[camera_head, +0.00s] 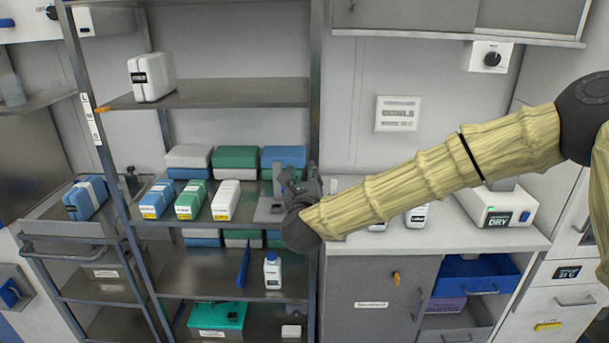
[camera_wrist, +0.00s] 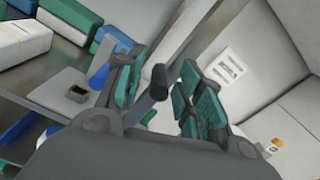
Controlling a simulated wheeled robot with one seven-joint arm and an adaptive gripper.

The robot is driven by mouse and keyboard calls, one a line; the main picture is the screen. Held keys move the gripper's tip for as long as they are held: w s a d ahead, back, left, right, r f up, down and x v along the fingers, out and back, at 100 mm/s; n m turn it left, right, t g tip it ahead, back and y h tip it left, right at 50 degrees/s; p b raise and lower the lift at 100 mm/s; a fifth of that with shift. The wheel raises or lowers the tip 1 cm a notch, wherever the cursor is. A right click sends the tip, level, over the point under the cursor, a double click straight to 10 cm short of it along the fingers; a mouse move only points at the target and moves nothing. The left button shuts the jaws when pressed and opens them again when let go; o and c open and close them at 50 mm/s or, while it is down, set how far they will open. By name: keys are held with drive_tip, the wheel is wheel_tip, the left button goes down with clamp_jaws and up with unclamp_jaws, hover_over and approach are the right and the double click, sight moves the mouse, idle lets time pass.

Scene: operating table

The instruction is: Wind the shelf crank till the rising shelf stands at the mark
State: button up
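My gripper (camera_head: 300,188) is at the right post of the shelf rack, with its fingers partly hidden by its own body. In the wrist view my gripper (camera_wrist: 158,95) is open. A dark, rounded knob (camera_wrist: 155,82), which looks like the crank handle, shows between its teal-padded fingers, with gaps on both sides. The rest of the crank is hidden. The upper grey shelf (camera_head: 235,92), likely the rising one, carries a white box. An orange pointer (camera_head: 102,109) sits at its left end, beside a white marked strip (camera_head: 92,120) on the left post. I cannot read the mark.
The shelf below holds blue, green and white boxes (camera_head: 190,200) left of my gripper. A white bottle (camera_head: 272,270) stands lower down. Right of the rack is a counter (camera_head: 505,235) with a white device (camera_head: 500,207). A trolley (camera_head: 60,235) stands at the left.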

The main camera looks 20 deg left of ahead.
clamp_jaws()
drive_tip(key=shift+a+f+n+b, duration=0.15)
drive_tip(key=shift+f+n+b, duration=0.05)
drive_tip(key=shift+n+b, duration=0.2)
idle(0.4)
drive_tip(key=shift+s+a+f+n+b, duration=0.15)
drive_tip(key=shift+f+n+b, duration=0.95)
drive_tip(key=shift+n, duration=1.4)
drive_tip(key=shift+a+f+n+b, duration=0.2)
drive_tip(key=shift+f+n+b, duration=0.5)
drive_tip(key=shift+n+b, duration=1.25)
drive_tip(key=shift+s+a+f+n+b, duration=0.15)
drive_tip(key=shift+f+n+b, duration=0.65)
drive_tip(key=shift+n, duration=2.25)
drive_tip(key=shift+f, duration=0.2)
